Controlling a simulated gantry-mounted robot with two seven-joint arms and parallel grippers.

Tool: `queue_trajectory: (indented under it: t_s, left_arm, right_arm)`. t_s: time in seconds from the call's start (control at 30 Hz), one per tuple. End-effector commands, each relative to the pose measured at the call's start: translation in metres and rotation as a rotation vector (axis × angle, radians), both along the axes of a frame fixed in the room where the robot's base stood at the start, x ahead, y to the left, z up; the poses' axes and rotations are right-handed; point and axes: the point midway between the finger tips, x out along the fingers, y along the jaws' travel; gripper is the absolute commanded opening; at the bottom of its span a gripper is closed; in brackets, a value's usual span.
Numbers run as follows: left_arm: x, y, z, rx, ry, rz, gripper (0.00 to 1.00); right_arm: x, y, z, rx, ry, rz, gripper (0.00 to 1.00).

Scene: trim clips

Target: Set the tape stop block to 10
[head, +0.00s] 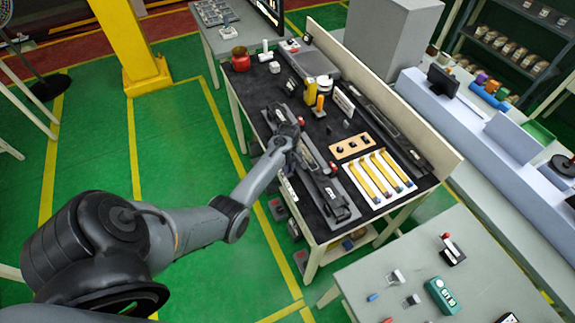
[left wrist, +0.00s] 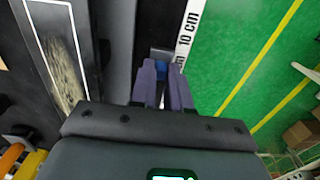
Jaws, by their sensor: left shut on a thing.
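My left gripper (head: 292,140) is over the front edge of the black-topped bench. In the left wrist view its two fingers (left wrist: 163,68) are shut on a small blue-grey stop block (left wrist: 161,54), mostly hidden between and beyond the fingertips. The block sits at the edge of a dark rail. A white tape scale (left wrist: 188,30) marked "10 cm" runs along the bench edge, just right of the block. The printed mark is close to the block, slightly beyond the fingers; exact alignment cannot be told. My right gripper is not in view.
A long grey fixture (head: 333,200) lies along the bench front. Yellow clips (head: 381,174) lie on a white sheet, near a wooden board (head: 350,146) with dark knobs. A red pot (head: 240,60) stands at the far end. Green floor is clear left of the bench.

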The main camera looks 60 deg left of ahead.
Motion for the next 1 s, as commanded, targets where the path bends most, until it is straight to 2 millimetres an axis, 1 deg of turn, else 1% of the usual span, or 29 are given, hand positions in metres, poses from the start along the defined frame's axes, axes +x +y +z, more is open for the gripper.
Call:
queue_trajectory:
  t_s: [0.03,0.23,0.33,0.57,0.6,0.73,0.77,1.0]
  left_arm:
    - [0.0,-0.007,0.005,-0.001,0.001,-0.002,0.0]
    - [-0.003,-0.037,0.005,-0.001,0.001,-0.002,0.0]
    - [-0.004,-0.043,0.002,0.0,0.0,0.0,0.0]
    - [-0.004,-0.042,0.001,0.001,0.0,0.0,0.0]
    - [-0.004,-0.042,0.001,0.001,0.0,0.0,0.19]
    - [-0.004,-0.042,0.0,0.001,0.0,0.0,0.39]
    - [-0.004,-0.042,0.0,0.001,0.0,0.0,0.43]
    - [-0.004,-0.042,0.001,0.001,0.0,0.0,0.43]
  right_arm:
    - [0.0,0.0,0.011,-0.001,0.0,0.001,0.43]
    - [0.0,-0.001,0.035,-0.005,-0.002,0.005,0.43]
    - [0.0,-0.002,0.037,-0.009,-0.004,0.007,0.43]
    - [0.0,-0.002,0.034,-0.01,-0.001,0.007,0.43]
    - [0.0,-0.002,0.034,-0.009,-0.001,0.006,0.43]
    - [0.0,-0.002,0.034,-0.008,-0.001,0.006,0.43]
    - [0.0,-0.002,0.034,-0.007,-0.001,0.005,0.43]
    - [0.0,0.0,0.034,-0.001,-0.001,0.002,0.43]
